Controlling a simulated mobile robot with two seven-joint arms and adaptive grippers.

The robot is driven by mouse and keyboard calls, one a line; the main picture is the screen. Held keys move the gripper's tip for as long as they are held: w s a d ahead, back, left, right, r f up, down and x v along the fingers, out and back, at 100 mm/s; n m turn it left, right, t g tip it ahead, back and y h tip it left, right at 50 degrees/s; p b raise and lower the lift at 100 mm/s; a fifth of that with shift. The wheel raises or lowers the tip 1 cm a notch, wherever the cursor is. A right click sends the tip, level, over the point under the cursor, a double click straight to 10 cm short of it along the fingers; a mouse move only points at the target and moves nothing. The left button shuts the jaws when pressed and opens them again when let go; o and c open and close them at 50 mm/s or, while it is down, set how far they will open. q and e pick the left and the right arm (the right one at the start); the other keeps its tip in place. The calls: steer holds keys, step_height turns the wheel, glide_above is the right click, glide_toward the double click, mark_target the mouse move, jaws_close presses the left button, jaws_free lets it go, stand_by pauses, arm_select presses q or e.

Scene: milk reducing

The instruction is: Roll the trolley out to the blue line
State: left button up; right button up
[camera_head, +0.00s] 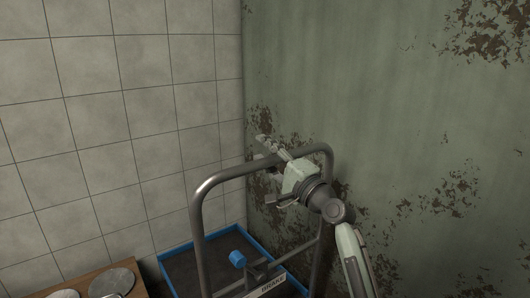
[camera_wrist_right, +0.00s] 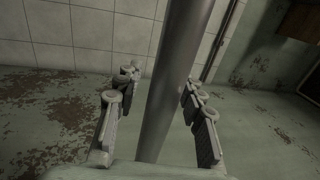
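The trolley's grey tubular handle (camera_head: 199,232) stands upright near the wall corner. Its dark deck has a blue rim (camera_head: 262,246), with a blue knob (camera_head: 237,258) and a "BRAKE" label (camera_head: 272,286) low on the frame. My right gripper (camera_head: 267,170) is at the handle's top bar. In the right wrist view the grey bar (camera_wrist_right: 178,70) runs between the spread fingers (camera_wrist_right: 158,88), with gaps visible on both sides. My left gripper is out of view. No blue line shows on the visible floor.
A tiled wall (camera_head: 120,120) stands at the left and a peeling green wall (camera_head: 390,90) at the right, close to the trolley. A brown wooden surface with round metal discs (camera_head: 112,281) is at the lower left. A brown box-like object (camera_wrist_right: 300,22) shows in the wrist view.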

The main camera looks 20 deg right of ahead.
steer(key=shift+c, duration=0.4)
jaws_close()
steer(key=shift+f, duration=0.1)
